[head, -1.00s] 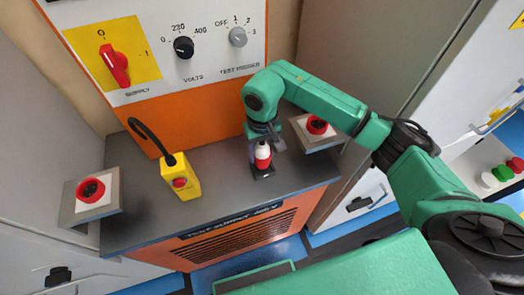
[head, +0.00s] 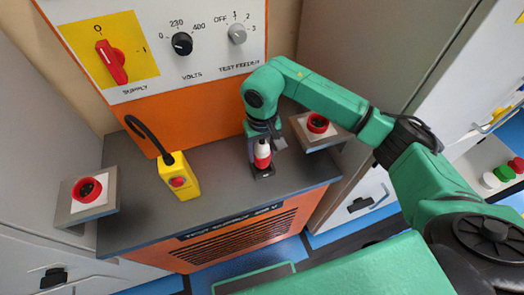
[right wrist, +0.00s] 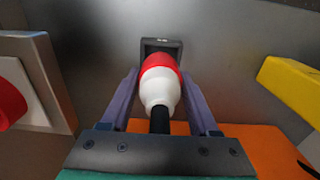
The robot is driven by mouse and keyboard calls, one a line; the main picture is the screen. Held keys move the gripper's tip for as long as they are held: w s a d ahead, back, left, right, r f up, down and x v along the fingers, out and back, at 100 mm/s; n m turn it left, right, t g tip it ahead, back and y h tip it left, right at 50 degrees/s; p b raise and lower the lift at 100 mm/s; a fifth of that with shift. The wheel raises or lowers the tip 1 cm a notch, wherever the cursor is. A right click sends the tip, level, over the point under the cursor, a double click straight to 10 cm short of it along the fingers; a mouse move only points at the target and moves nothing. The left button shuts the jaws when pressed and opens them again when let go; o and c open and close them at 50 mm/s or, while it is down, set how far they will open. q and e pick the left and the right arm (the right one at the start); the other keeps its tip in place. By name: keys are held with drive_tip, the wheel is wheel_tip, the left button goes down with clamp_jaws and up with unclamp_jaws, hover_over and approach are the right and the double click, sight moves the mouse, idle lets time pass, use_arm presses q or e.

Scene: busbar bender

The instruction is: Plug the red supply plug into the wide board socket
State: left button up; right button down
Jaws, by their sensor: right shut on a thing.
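The red supply plug (head: 262,154), red with a white body, stands upright on the grey bench top at a small dark holder (head: 263,172). In the right wrist view the plug (right wrist: 160,82) lies between the two purple fingers of my right gripper (right wrist: 161,98), its red end at the dark holder (right wrist: 162,46) and a black cable end toward the gripper. My right gripper (head: 262,142) is shut on the plug. Two red round sockets on tilted plates show, one at the left (head: 87,190) and one at the right (head: 318,123). I cannot tell which is the wide one. My left gripper is not in view.
A yellow box (head: 179,177) with a red button and a black cable stands on the bench (head: 215,185), left of the plug. A control panel (head: 150,50) with a red switch and knobs rises behind. Bench room is free between the yellow box and the plug.

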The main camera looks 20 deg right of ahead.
sight(262, 158)
idle(0.5)
drive_tip(key=shift+b, duration=0.3)
drive_tip(key=shift+f, duration=0.2)
drive_tip(key=shift+f+b, duration=0.3)
drive_tip(key=shift+b, duration=0.25)
drive_tip(key=shift+f+b, duration=1.1)
drive_tip(key=shift+b, duration=0.15)
drive_tip(key=shift+c, duration=0.3)
unclamp_jaws()
